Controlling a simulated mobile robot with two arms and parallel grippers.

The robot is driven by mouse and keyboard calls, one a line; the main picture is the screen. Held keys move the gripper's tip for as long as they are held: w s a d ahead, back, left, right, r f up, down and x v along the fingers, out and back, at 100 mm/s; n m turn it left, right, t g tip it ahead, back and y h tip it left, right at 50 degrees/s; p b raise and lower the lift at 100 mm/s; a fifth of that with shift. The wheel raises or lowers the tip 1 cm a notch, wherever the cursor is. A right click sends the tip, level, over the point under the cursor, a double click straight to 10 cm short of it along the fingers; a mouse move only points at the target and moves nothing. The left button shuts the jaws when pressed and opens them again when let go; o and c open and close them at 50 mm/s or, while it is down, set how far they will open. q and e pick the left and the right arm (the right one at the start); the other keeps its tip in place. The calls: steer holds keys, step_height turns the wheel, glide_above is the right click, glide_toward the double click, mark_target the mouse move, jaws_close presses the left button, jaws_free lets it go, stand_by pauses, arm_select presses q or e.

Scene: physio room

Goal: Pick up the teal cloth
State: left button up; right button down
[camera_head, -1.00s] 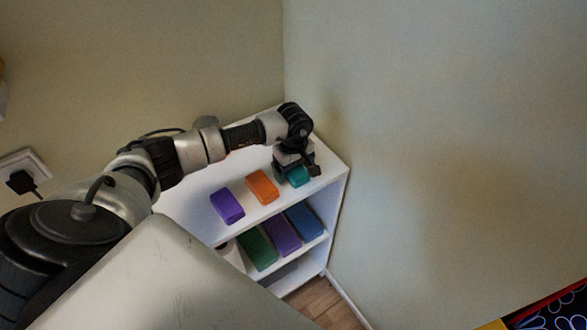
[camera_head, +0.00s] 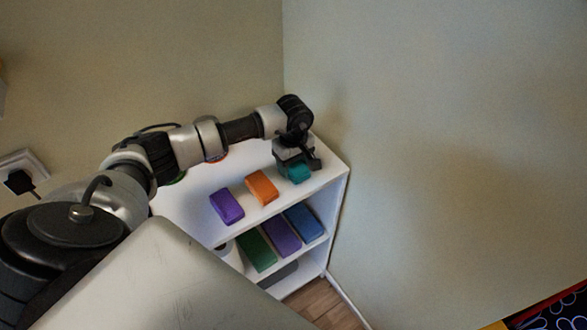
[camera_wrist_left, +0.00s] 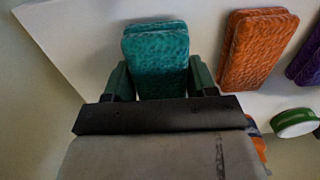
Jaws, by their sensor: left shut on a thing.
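The teal cloth (camera_head: 299,174) is a small folded block at the right end of the white shelf's top. It also shows in the left wrist view (camera_wrist_left: 157,60), between the two fingers. My left gripper (camera_head: 297,166) is over it and shut on it, with one finger on each side in the left wrist view (camera_wrist_left: 160,82). I cannot tell whether the cloth is clear of the shelf top. My right gripper is not in view.
An orange cloth (camera_head: 261,187) and a purple cloth (camera_head: 227,206) lie to the left on the white shelf (camera_head: 185,205). Green (camera_head: 257,249), purple (camera_head: 282,235) and blue (camera_head: 304,222) cloths lie on the lower level. Walls stand close behind and right. A green round item (camera_wrist_left: 294,123) lies near the orange cloth.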

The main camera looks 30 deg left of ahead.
arm_select(q)
steer(key=shift+r+b, duration=0.3)
steer(key=shift+r, duration=0.5)
steer(key=d+r+b, duration=0.3)
steer(key=d+r, duration=0.4)
steer(key=d, duration=0.4)
steer(key=shift+d+r, duration=0.25)
steer(key=shift+d, duration=0.1)
steer(key=shift+w, duration=0.1)
